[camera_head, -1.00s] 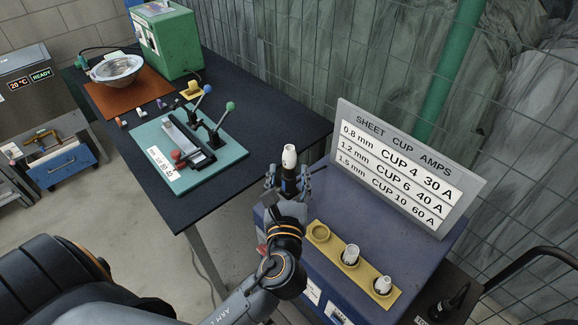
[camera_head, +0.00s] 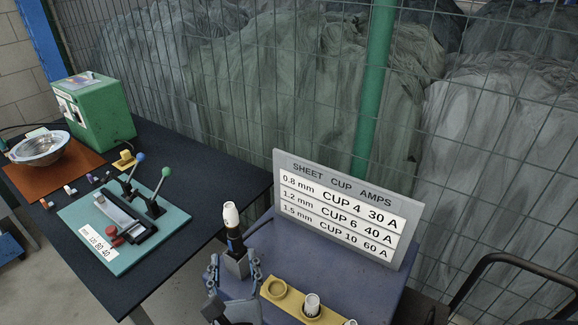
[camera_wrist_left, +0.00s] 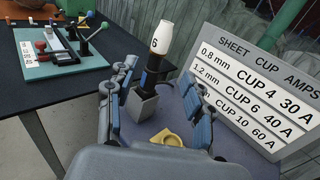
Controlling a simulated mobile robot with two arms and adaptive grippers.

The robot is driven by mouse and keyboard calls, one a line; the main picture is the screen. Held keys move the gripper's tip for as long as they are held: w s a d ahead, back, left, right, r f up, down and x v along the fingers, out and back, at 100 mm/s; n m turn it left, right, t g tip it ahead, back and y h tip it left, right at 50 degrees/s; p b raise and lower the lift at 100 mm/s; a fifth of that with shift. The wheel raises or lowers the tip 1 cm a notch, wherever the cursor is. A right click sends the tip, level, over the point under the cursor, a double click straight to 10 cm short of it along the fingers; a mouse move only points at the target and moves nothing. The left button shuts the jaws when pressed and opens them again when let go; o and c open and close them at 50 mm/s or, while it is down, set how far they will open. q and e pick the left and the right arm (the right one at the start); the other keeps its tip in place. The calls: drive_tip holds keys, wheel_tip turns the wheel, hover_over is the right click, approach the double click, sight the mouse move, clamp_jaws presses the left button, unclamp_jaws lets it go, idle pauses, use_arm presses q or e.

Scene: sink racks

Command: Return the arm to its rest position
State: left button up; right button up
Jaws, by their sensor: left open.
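My left gripper (camera_head: 235,265) is at the bottom of the head view, its fingers spread apart. The left wrist view shows the two fingers (camera_wrist_left: 155,105) on either side of a grey square holder, with a gap between. A dark torch with a white cup (camera_head: 231,214) stands upright in that holder on the blue cabinet. The cup carries a 6 in the left wrist view (camera_wrist_left: 161,42). The fingers appear clear of the torch; contact with the holder cannot be told. My right gripper is not in view. Most of my left arm is outside the head view.
A yellow cup rack (camera_head: 291,302) lies right of the gripper. A sheet-cup-amps sign (camera_head: 338,211) stands behind it. The dark bench (camera_head: 210,178) at left carries a teal clamp fixture (camera_head: 83,240), green box (camera_head: 97,108) and metal bowl (camera_head: 40,149). A wire fence stands behind.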

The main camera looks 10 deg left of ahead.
use_arm(q)
drive_tip(key=s+a+f+n+g+h, duration=0.1)
drive_tip(key=s+a+f+n+g, duration=0.15)
drive_tip(key=f+n, duration=0.4)
drive_tip(key=s+a+f+n+g+h, duration=0.1)
drive_tip(key=s+a+f+n+g, duration=0.1)
drive_tip(key=f+n+g, duration=0.45)
drive_tip(key=s+d+f+n+g+h, duration=0.25)
drive_tip(key=s+n, duration=0.25)
drive_tip(key=n, duration=0.3)
drive_tip(key=s+d+f+n+g+h, duration=0.1)
drive_tip(key=s+f+n+h, duration=0.25)
drive_tip(key=n, duration=0.45)
wheel_tip(320, 180, down, 27)
drive_tip(key=s+g, duration=0.1)
drive_tip(key=s, duration=0.1)
drive_tip(key=s+a+f+g+b, duration=0.1)
drive_tip(key=s+a+f, duration=0.2)
drive_tip(key=s+f, duration=1.3)
drive_tip(key=shift+s+f+m+b, duration=0.3)
drive_tip(key=shift+s+f+b, duration=0.05)
drive_tip(key=shift+s+f, duration=0.1)
